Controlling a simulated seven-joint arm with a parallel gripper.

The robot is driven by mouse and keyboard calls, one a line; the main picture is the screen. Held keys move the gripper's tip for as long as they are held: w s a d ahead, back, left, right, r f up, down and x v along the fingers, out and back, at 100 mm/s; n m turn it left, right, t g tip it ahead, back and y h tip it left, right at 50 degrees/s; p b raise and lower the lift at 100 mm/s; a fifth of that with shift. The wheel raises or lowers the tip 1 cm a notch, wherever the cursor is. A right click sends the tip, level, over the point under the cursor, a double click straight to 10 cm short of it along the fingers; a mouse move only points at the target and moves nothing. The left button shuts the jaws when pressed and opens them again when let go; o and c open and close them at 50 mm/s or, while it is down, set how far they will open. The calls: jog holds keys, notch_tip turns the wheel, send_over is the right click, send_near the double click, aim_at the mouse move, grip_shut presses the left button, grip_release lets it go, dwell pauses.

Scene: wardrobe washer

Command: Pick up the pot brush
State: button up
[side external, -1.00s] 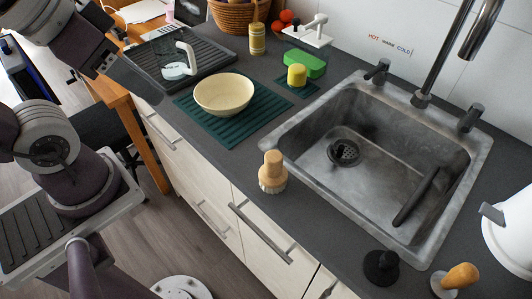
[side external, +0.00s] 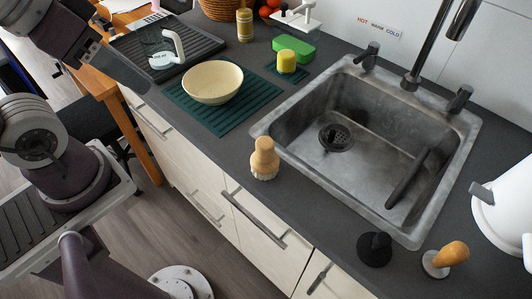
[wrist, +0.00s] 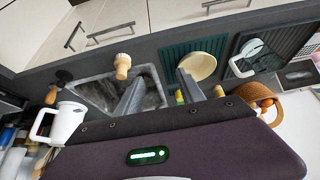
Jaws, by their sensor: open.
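The pot brush (side external: 264,158) has a rounded wooden handle and pale bristles. It stands upright, bristles down, on the dark counter in front of the sink's left corner. It also shows in the wrist view (wrist: 122,66), left of my gripper's fingers. My gripper (wrist: 161,73) is open and empty, its two grey fingers spread apart. It is well away from the brush.
The sink (side external: 350,150) lies behind the brush. A cream bowl (side external: 213,83) sits on a green mat (side external: 230,117) to the left. A black knobbed item (side external: 375,250) and a wooden-handled item (side external: 446,257) stand at the right. The counter around the brush is clear.

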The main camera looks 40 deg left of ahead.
jog(key=shift+o, duration=0.2)
jog(key=shift+o, duration=1.1)
jog(key=n+g, duration=0.6)
jog(key=n, duration=1.3)
send_over(265, 142)
jog(key=f, duration=1.1)
jog(key=shift+s+f, duration=0.2)
jog(key=shift+f, duration=0.05)
jog(key=shift+n, duration=0.3)
notch_tip(265, 142, down, 7)
jog(key=shift+w+r, duration=0.15)
jog(key=shift+r, duration=0.05)
jog(key=shift+f, duration=0.35)
grip_shut()
